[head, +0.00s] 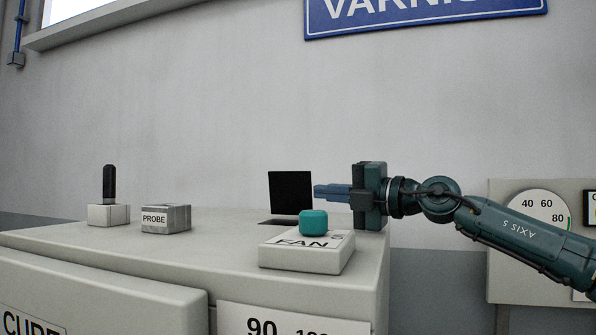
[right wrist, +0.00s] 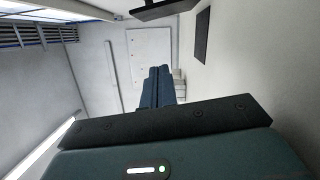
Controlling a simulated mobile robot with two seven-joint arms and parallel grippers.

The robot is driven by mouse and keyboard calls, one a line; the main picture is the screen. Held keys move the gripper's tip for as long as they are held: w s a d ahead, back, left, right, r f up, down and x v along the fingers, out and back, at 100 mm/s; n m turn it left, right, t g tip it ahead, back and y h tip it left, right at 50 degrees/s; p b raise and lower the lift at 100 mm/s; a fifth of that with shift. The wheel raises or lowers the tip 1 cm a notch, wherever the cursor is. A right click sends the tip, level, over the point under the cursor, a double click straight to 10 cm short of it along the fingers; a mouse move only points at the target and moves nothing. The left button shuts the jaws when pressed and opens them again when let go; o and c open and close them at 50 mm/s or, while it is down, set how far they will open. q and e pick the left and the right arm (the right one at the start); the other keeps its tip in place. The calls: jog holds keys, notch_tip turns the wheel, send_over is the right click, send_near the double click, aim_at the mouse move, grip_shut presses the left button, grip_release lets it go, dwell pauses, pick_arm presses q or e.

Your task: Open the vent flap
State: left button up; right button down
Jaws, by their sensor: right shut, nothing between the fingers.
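The vent flap (head: 290,192) is a black square plate standing about upright on top of the pale cabinet (head: 215,233). A dark opening (head: 276,222) shows at its foot, partly hidden by the fan block. My right gripper (head: 318,191) comes in from the right, level with the flap, with its blue fingers shut and empty. The tips appear just right of the flap; I cannot tell if they touch it. In the right wrist view the shut fingers (right wrist: 158,72) point ahead, with the dark flap (right wrist: 165,9) and opening (right wrist: 202,36) near the top. My left gripper is out of view.
A FAN block (head: 307,254) with a teal knob (head: 313,223) sits in front of the flap. A PROBE block (head: 166,219) and a black lever (head: 109,184) on a white base stand left. A gauge panel (head: 508,275) is at right. The cabinet top between is clear.

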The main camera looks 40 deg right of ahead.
aim_at(299, 185)
jog(key=p+x, duration=0.2)
jog(key=x, duration=0.1)
jog(key=p+x, duration=0.1)
jog(key=x, duration=0.1)
jog(key=shift+s+r, duration=0.1)
jog(key=shift+r, duration=0.2)
jog(key=p+x, duration=0.2)
jog(key=p, duration=0.1)
jog(key=shift+w, duration=0.35)
jog(key=shift+w+a+p, duration=0.1)
jog(key=shift+w+p, duration=0.2)
jog(key=shift+p, duration=0.35)
jog(key=shift+w+d, duration=0.2)
jog(key=shift+d, duration=0.1)
jog(key=shift+w+d+r+p, duration=0.1)
jog(key=shift+w+d+p, duration=0.3)
jog(key=shift+d, duration=0.25)
jog(key=shift+w+d+r+p, duration=0.1)
jog(key=shift+w+d+p, duration=0.2)
jog(key=shift+d, duration=0.4)
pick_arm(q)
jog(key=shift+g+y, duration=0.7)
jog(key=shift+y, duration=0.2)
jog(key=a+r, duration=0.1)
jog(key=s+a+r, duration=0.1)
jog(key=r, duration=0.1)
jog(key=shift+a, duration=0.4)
pick_arm(e)
jog(key=shift+d, duration=0.1)
jog(key=shift+f, duration=0.1)
